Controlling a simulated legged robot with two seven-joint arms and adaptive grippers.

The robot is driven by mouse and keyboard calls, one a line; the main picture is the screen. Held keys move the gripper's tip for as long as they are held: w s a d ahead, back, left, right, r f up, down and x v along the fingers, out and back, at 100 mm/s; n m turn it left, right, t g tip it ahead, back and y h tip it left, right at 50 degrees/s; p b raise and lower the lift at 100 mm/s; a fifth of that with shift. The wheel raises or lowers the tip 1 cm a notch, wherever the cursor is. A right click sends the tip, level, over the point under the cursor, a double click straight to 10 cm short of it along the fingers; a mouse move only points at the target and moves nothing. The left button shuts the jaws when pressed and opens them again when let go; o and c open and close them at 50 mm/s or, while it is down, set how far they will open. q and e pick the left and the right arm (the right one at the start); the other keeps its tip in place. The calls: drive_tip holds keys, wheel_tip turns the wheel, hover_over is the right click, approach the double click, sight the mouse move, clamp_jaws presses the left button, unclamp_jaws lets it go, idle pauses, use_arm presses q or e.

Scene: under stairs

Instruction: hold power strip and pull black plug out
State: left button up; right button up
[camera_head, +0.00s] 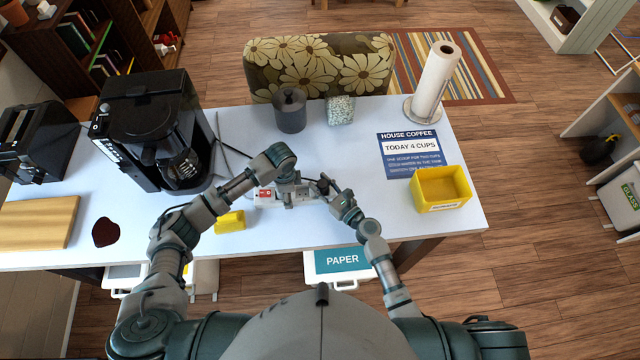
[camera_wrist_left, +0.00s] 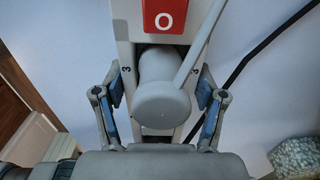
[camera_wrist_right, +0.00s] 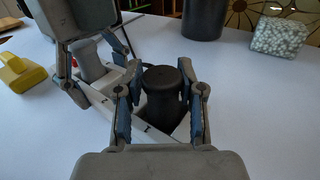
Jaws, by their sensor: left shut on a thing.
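The white power strip (camera_head: 268,203) lies on the table near its front, with a red switch (camera_wrist_left: 165,17) at one end. My left gripper (camera_wrist_left: 165,118) is shut on the strip (camera_wrist_left: 127,30), one finger along each side. A light grey plug (camera_wrist_left: 163,98) with its cord sits in the strip between these fingers. The black plug (camera_wrist_right: 163,88) stands in the strip's other end. My right gripper (camera_wrist_right: 162,115) is around the black plug, one finger on each side, with a slim gap showing, so it looks open. The right fingertips (camera_head: 326,188) are small in the head view.
A coffee maker (camera_head: 150,130) stands left, a dark canister (camera_head: 290,112) and speckled box (camera_head: 340,110) behind. A yellow bin (camera_head: 441,189) and paper-towel roll (camera_head: 433,82) are right. The table between strip and bin is clear.

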sight(320, 183)
drive_tip(key=shift+s+a, duration=0.15)
drive_tip(key=shift+a, duration=0.05)
clamp_jaws()
drive_tip(key=shift+o, duration=1.1)
unclamp_jaws()
drive_tip(key=shift+s+a, duration=0.1)
drive_tip(key=shift+a, duration=0.05)
clamp_jaws()
drive_tip(key=shift+r, duration=1.1)
drive_tip(key=shift+d+r, duration=0.2)
drive_tip(key=shift+r, duration=0.3)
drive_tip(key=shift+r, duration=3)
